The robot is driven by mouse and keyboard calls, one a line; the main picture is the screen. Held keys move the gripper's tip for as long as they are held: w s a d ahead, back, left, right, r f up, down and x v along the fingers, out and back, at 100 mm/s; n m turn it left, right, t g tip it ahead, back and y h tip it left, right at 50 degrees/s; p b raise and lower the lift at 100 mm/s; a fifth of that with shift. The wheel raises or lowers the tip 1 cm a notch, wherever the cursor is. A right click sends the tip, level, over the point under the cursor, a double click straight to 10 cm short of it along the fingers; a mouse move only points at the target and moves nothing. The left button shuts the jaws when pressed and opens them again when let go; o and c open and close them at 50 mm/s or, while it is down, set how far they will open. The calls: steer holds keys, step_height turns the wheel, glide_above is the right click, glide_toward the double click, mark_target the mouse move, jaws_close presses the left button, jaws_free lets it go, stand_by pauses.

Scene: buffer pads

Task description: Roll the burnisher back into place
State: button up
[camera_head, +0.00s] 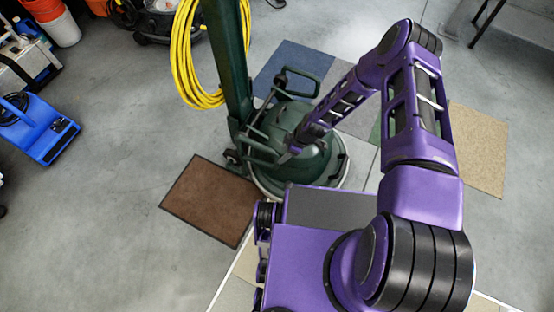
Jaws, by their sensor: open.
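The burnisher is a dark green floor machine with a rounded body (322,160), a tall upright handle column (228,60) and a coil of yellow cable (186,60) hung on it. It stands upright on the floor, its small black wheel (232,157) beside the brown pad. My purple arm reaches down from the right, so my gripper (292,149) is at the front of the burnisher, near its green bars. The jaws are open; the fingertips are small in view, and I cannot tell whether they touch a bar. My arm and base hide part of the burnisher's right side and front.
A brown pad (210,198) lies at left of the burnisher, a blue pad (292,68) behind it, and a beige pad (480,150) at right. A blue machine (38,128) and orange buckets (45,12) stand far left. Grey floor is clear at lower left.

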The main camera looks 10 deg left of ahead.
mark_target(277, 159)
steer(key=b+x, duration=0.1)
steer(key=x, duration=0.6)
steer(key=shift+f, duration=0.25)
jaws_close()
stand_by(1.1)
